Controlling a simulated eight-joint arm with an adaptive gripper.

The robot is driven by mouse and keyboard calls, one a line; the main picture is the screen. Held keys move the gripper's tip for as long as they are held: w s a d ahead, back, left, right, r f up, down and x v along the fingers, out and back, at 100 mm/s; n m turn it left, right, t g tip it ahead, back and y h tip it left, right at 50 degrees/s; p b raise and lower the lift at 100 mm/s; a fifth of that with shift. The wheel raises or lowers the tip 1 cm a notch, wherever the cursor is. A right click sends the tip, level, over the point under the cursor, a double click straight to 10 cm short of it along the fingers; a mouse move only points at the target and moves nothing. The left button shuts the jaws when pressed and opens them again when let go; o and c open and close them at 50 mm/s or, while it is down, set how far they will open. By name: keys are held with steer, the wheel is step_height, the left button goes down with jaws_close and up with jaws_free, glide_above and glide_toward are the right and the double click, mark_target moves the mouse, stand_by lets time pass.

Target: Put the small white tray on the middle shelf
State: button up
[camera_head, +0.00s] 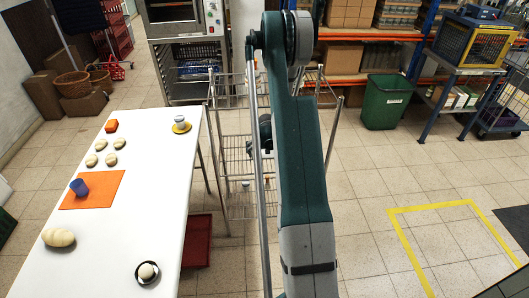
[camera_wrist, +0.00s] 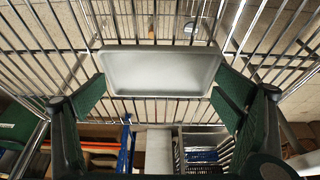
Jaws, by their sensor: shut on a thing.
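The small white tray (camera_wrist: 163,72) shows in the wrist view as a shallow, pale rectangular tray with a raised rim. My gripper (camera_wrist: 162,86) is shut on it, with one dark green finger at each side. Wire shelf bars (camera_wrist: 60,60) run close behind and around the tray; I cannot tell whether it touches them. In the head view the wire rack (camera_head: 235,148) stands beyond the table with several open wire shelves. My arm covers its middle, and the tray and most of my gripper are hidden there.
A red crate (camera_head: 196,240) sits below. A green bin (camera_head: 385,102) stands right.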

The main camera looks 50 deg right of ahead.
mark_target(264, 154)
steer(key=shift+f, duration=0.1)
steer(key=o, duration=1)
steer(key=shift+o, duration=0.2)
steer(key=shift+s+a+r, duration=0.15)
steer(key=shift+r, duration=0.5)
steer(key=shift+s+a+r+p, duration=0.2)
steer(key=shift+s+a+r, duration=0.1)
steer(key=shift+r, duration=0.2)
steer(key=shift+s+a+r+p, duration=0.15)
steer(key=shift+s+a+r, duration=0.15)
steer(key=shift+r, duration=0.15)
steer(key=s+a+p, duration=0.1)
steer(key=s+a, duration=0.6)
steer(key=shift+s+a+f, duration=0.1)
steer(key=shift+s+a, duration=0.3)
